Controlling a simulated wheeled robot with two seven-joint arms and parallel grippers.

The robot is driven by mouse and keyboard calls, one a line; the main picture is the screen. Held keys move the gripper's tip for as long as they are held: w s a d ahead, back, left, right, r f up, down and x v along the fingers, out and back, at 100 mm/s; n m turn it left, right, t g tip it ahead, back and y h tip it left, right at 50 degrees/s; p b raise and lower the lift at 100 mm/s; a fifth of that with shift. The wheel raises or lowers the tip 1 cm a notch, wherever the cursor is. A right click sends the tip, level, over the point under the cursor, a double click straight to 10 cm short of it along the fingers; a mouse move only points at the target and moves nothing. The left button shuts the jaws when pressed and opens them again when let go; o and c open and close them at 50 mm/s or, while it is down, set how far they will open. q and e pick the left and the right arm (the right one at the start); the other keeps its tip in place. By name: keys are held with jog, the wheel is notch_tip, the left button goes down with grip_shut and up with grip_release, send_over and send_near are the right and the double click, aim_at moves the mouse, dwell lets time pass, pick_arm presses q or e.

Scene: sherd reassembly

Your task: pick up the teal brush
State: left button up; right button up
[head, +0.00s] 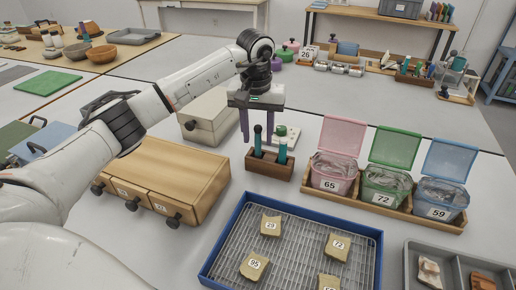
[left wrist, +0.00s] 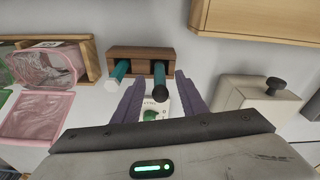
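A small dark wooden holder (head: 269,165) stands on the table with two upright brushes. One is a dark teal brush (head: 257,141) with a blackish top. The other is a brighter teal brush (head: 283,150) with a pale top. In the left wrist view the dark-topped brush (left wrist: 159,78) lines up between my finger tips, and the pale-topped brush (left wrist: 119,71) is left of the left finger. My left gripper (head: 258,136) is open and empty, pointing down over the holder. Whether its fingertips reach the brush's height is hard to tell. My right gripper is out of view.
A wooden drawer box (head: 165,175) and a pale box (head: 205,115) stand left of the holder. Lidded pink (head: 335,172), green and blue bins stand right. A blue-rimmed tray (head: 375,248) with numbered sherds lies in front.

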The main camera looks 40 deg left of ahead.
pick_arm(q)
jog(key=shift+w+f, duration=0.15)
jog(key=shift+f, duration=0.5)
grip_shut()
notch_tip(320, 180, up, 10)
jog(key=shift+r, duration=0.1)
